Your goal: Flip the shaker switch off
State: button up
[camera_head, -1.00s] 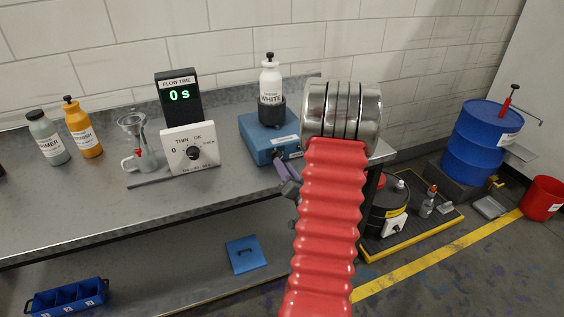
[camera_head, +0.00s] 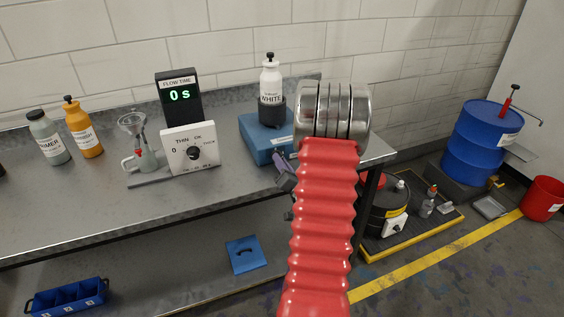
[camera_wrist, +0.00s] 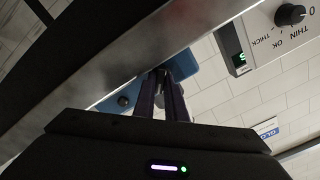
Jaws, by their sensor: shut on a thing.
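The shaker (camera_head: 259,142) is a blue box on the bench, with a white bottle (camera_head: 270,82) upright in its dark holder. My gripper (camera_head: 279,162), with purple fingers, is at the shaker's lower front edge, partly behind my red arm. In the wrist view, my gripper (camera_wrist: 160,75) points at the blue shaker (camera_wrist: 186,68). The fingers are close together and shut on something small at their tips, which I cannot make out. The shaker's switch cannot be made out in either view; the fingers and arm cover part of the shaker's front.
Left of the shaker stand a white dial panel (camera_head: 203,160) and a flow time display (camera_head: 179,97) reading 0 s. A funnel stand (camera_head: 133,124), an orange bottle (camera_head: 84,130) and a grey bottle (camera_head: 48,140) are further left. The bench's front-left is clear.

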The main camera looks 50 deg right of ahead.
jog(key=shift+s+d, duration=0.1)
jog(key=shift+d, duration=0.15)
grip_shut()
jog(key=shift+a+f, duration=0.1)
jog(key=shift+n, duration=0.5)
jog(key=shift+a+f+n, duration=0.1)
jog(key=shift+n, duration=0.8)
jog(key=n, duration=0.5)
jog(key=shift+n, duration=0.3)
